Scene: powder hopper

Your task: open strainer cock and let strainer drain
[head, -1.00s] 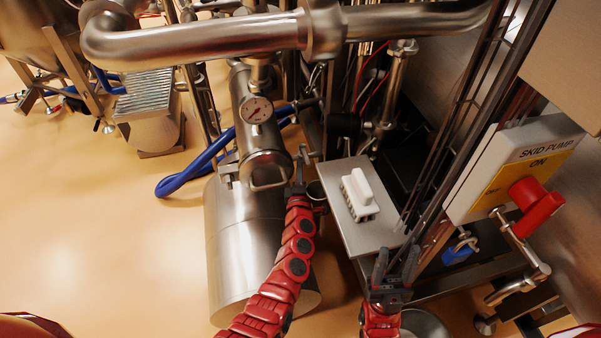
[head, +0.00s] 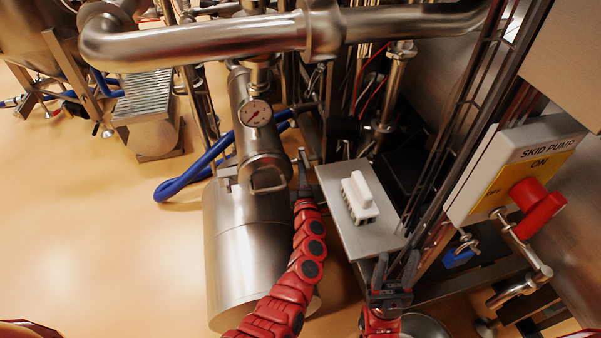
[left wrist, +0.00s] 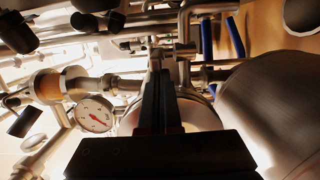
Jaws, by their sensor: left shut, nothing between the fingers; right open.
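The strainer (head: 246,95) is a slanted steel cylinder with a round dial gauge (head: 255,113) on it and a handled end cap (head: 267,175). A large steel drum (head: 240,235) stands below it. My left gripper (head: 303,165) is shut and empty, just right of the end cap, by small steel fittings. In the left wrist view its closed fingers (left wrist: 160,78) point at a steel fitting (left wrist: 182,52); I cannot tell whether they touch it. The cock cannot be told apart clearly, and the gripper partly hides that spot. My right gripper (head: 393,272) is open and empty.
A grey shelf (head: 345,235) carries a white brush-like block (head: 360,198) to the right of my left gripper. A thick pipe (head: 200,48) crosses above. A blue hose (head: 200,165) lies at left. A pump switch box (head: 490,185) with a red knob is at right.

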